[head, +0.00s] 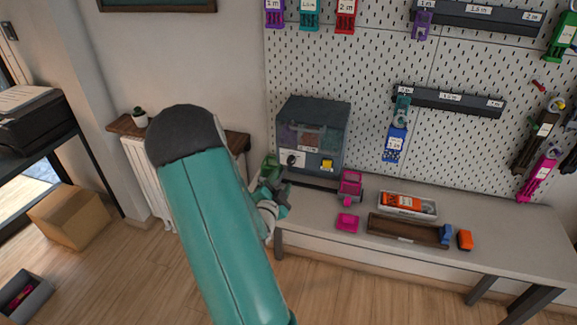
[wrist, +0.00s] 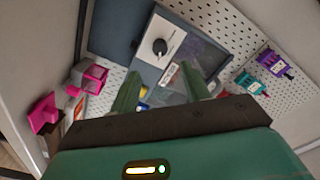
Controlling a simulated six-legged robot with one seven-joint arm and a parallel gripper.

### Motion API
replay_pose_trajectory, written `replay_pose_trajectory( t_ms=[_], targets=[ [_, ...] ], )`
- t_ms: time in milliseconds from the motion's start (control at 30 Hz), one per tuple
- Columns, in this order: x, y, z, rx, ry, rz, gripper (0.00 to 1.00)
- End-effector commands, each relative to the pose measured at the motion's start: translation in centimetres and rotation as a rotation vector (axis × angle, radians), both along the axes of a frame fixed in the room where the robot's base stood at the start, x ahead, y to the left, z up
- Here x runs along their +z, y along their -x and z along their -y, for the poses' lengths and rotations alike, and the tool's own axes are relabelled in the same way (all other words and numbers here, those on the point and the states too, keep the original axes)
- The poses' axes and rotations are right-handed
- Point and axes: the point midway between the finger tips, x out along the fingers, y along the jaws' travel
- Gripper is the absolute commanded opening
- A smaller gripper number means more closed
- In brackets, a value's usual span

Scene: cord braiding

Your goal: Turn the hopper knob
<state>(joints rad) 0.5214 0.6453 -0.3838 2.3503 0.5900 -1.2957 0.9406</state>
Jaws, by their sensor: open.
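The hopper (head: 313,130) is a dark grey box with a clear front window, standing on the bench against the pegboard. Its black knob (head: 291,160) sits on a white label panel at the lower left of its front. In the wrist view the knob (wrist: 159,47) shows near the top centre, with a light pointer mark on it. My gripper (head: 276,183) is just in front of the hopper's lower left. In the wrist view its two green fingers (wrist: 165,88) stand apart with nothing between them. The knob lies beyond the fingertips, and the fingers do not touch it.
A pink holder (head: 350,187) and a small pink block (head: 347,222) stand right of my gripper. A white tray (head: 425,213) and a brown tray (head: 390,228) lie farther right on the bench (head: 515,235). A yellow part (head: 327,165) is on the hopper's front.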

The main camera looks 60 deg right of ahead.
Motion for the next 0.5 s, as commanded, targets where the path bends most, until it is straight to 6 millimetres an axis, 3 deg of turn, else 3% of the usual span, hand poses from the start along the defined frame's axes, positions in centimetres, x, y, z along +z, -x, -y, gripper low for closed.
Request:
replay_pose_trajectory(
  t_ms=[300, 500],
  targets=[
    [0.0, -0.9, 6.2, -0.001, 0.002, -0.001, 0.47],
    [0.0, -1.3, 8.5, 0.000, 0.000, -0.001, 0.47]
  ],
)
